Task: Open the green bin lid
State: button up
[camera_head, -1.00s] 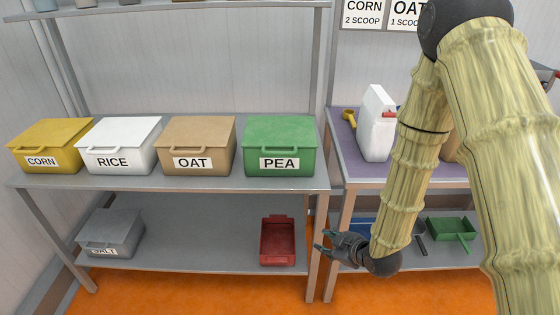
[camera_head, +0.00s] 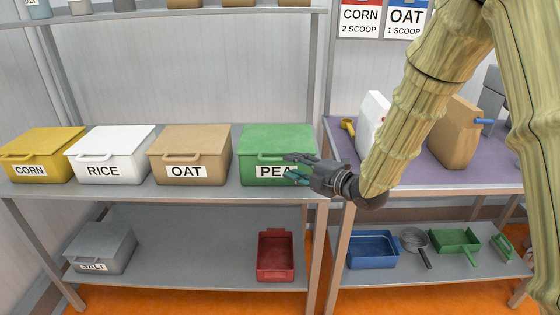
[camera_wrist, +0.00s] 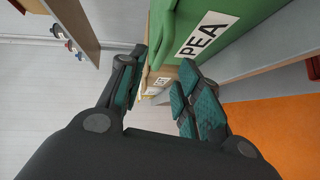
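The green bin (camera_head: 252,172) labelled PEA stands on the left shelf's upper level, at the right end of the row. Its green lid (camera_head: 276,138) is closed. My gripper (camera_head: 292,168) is in front of the bin's right side and covers part of the label. In the wrist view, my gripper (camera_wrist: 158,90) has its fingers spread, with nothing between them. The green bin (camera_wrist: 228,45) fills the upper middle of the wrist view, beyond the fingers. In the head view I cannot tell whether the fingertips touch the bin.
Left of the green bin stand the tan OAT bin (camera_head: 190,150), the white RICE bin (camera_head: 110,150) and the yellow CORN bin (camera_head: 40,150). A red tray (camera_head: 275,255) lies below.

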aim_at(279, 161)
jog(key=x, duration=0.7)
jog(key=shift+w+a, duration=0.15)
jog(key=shift+w, duration=0.15)
jog(key=shift+f, duration=0.1)
grip_shut()
